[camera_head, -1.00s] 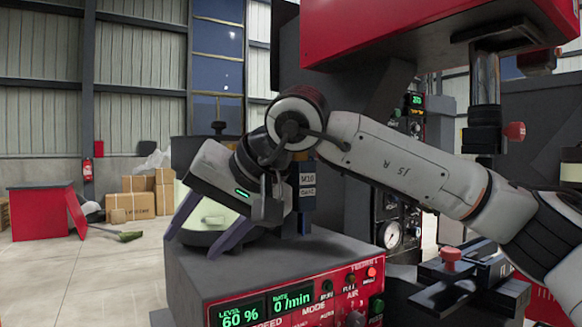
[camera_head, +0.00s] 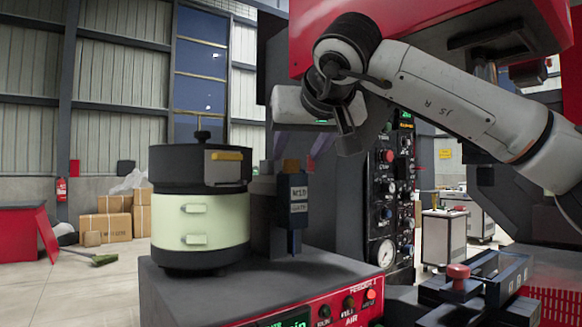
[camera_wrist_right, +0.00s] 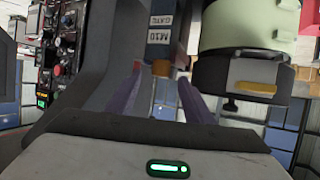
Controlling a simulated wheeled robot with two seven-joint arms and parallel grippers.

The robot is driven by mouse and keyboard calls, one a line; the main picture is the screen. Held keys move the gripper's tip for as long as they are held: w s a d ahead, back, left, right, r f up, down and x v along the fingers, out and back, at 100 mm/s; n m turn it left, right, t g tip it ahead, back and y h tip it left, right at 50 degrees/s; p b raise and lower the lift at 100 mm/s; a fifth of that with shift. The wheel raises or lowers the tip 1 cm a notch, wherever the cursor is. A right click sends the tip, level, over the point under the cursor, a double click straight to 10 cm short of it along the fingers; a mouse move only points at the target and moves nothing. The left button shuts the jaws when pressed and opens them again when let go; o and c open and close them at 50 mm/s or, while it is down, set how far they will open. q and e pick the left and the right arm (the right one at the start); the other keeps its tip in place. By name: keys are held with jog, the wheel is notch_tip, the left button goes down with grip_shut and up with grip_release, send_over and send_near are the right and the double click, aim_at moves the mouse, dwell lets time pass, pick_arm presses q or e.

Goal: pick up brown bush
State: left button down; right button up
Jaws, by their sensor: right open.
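A small brown bush (camera_head: 291,165) sits at the top of the blue block labelled M10 GATE (camera_head: 298,200) on the feeder. In the right wrist view, the bush (camera_wrist_right: 161,68) shows between my fingertips, at the end of the labelled block (camera_wrist_right: 160,38). My right gripper (camera_head: 296,152) is open, with its purple fingers pointing down just above the block. The fingers (camera_wrist_right: 160,77) also show in the wrist view, spread apart with a gap to either side of the bush. I cannot tell how far down they reach around it. My left gripper is out of view.
The feeder bowl (camera_head: 205,215), pale green with a dark top, stands left of the block. A control panel (camera_head: 388,190) with a gauge is to the right. The red press (camera_head: 400,25) hangs overhead. A red-knobbed fixture (camera_head: 458,275) is at lower right.

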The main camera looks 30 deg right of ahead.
aim_at(293, 174)
jog(key=x, duration=0.4)
jog(key=shift+w+f, duration=0.1)
jog(key=shift+f, duration=0.05)
jog(key=c, duration=1.2)
